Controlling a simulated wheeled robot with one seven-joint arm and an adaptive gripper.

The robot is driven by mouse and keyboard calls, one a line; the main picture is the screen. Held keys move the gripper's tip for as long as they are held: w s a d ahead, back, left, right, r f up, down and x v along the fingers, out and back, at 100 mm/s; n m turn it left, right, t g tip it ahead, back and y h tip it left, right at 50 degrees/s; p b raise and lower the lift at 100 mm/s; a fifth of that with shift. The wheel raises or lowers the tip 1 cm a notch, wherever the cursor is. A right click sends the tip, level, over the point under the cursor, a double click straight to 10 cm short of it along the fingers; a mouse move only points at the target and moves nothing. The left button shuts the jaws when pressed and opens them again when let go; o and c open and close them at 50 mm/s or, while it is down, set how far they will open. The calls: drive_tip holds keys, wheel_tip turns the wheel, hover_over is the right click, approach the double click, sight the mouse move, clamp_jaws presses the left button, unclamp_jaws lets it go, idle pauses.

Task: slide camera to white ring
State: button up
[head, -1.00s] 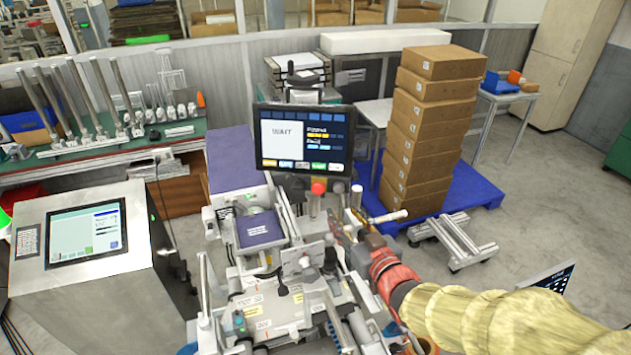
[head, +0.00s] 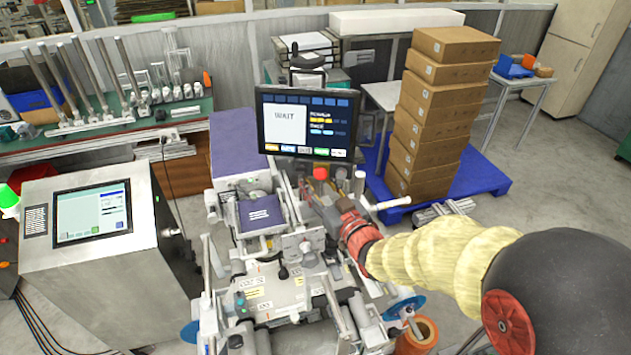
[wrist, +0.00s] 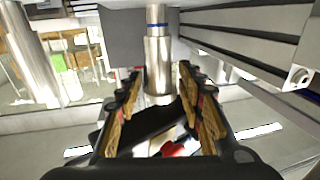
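My gripper (wrist: 158,92) is open in the wrist view, its two finger pads apart. A silvery stepped cylinder (wrist: 158,68) stands ahead between the fingertips, with a blue band (wrist: 157,25) near its upper end; contact with the fingers cannot be told. It may be part of the camera, but I cannot tell. In the head view, my gripper (head: 318,198) is small and partly hidden at the right side of the machine (head: 285,290), below the monitor. I cannot pick out the white ring for certain.
A monitor (head: 305,122) reading "WAIT" stands just behind my gripper. A red knob (head: 320,173) and a pale post are close by. Stacked cartons (head: 435,110) stand on a blue pallet (head: 480,180) at the right. A grey rail (wrist: 255,60) runs along the wrist view's right side.

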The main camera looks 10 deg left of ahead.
drive_tip(key=shift+c, duration=1.2)
clamp_jaws()
